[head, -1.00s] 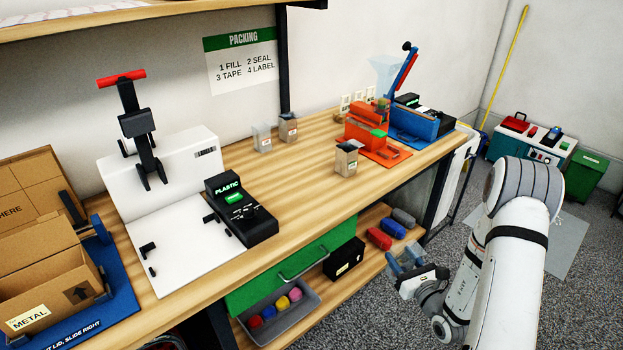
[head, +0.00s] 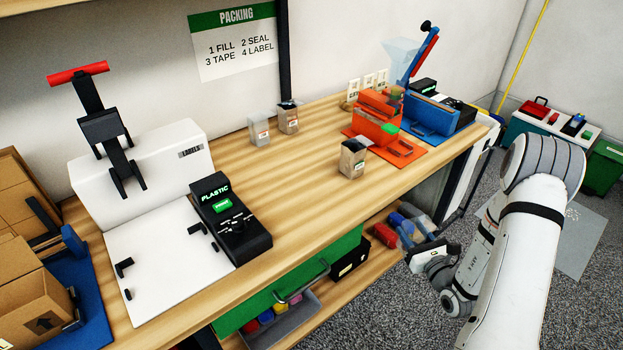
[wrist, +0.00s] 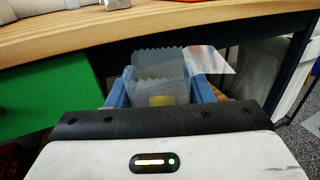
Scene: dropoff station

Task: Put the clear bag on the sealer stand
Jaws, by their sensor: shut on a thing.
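The clear bag (wrist: 158,65) has a zigzag top edge and stands upright between the blue fingers of my gripper (wrist: 160,92) in the wrist view. A yellow patch shows low in the bag; I cannot tell whether it is inside or behind. In the head view my gripper (head: 425,249) is shut on the bag (head: 412,228), beside the bench's front edge and below its top. A blue machine (head: 432,113) with a raised blue-and-red lever stands at the bench's far right, beside an orange machine (head: 377,117). I cannot tell which is the sealer stand.
Small packets (head: 353,158) stand mid-bench, with bare wood around them. A white label machine (head: 150,168) and a black panel (head: 228,220) stand at left. The bench's front edge (head: 420,171) and the lower shelf (head: 318,318) are near my gripper.

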